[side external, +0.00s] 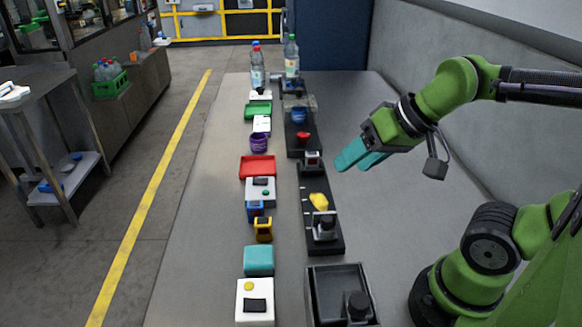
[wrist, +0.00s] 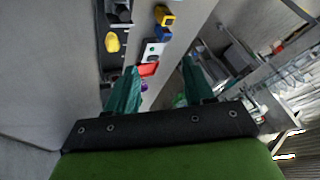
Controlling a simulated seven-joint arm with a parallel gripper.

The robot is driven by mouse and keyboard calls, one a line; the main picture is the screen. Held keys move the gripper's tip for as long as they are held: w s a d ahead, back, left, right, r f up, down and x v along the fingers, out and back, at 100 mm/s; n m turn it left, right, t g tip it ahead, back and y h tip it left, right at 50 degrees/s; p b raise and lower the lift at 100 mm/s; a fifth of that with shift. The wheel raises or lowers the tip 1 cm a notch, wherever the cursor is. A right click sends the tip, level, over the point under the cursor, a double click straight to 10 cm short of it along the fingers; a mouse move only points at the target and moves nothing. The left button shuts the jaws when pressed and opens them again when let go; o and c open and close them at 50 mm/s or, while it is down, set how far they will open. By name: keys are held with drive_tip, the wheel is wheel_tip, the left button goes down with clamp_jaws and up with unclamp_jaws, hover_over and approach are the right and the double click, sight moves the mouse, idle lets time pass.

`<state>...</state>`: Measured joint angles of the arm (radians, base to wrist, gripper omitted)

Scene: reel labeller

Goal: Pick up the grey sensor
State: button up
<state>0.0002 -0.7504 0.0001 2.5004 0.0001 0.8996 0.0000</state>
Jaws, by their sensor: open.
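A small grey device with a dark part, which looks like the grey sensor (side external: 324,228), sits at the near end of a black tray (side external: 333,247), beside a yellow lump (side external: 319,201). In the wrist view a grey-and-black item (wrist: 121,12), seemingly the same one, is at the top edge. Another small grey block (side external: 312,159) stands farther back, so I cannot be sure which is the sensor. My gripper (side external: 352,157), with teal fingers, is open and empty above the table, right of the trays and apart from both. In the wrist view my gripper (wrist: 158,66) shows its fingers spread.
Left of the black trays runs a row of items: a red tray (side external: 257,167), a yellow block (side external: 263,229), a teal block (side external: 258,261) and a white box (side external: 255,301). A dark bin (side external: 340,290) stands at the front; bottles (side external: 291,58) stand at the back. Table right of the trays is clear.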

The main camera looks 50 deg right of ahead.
drive_tip(key=shift+o, duration=0.8)
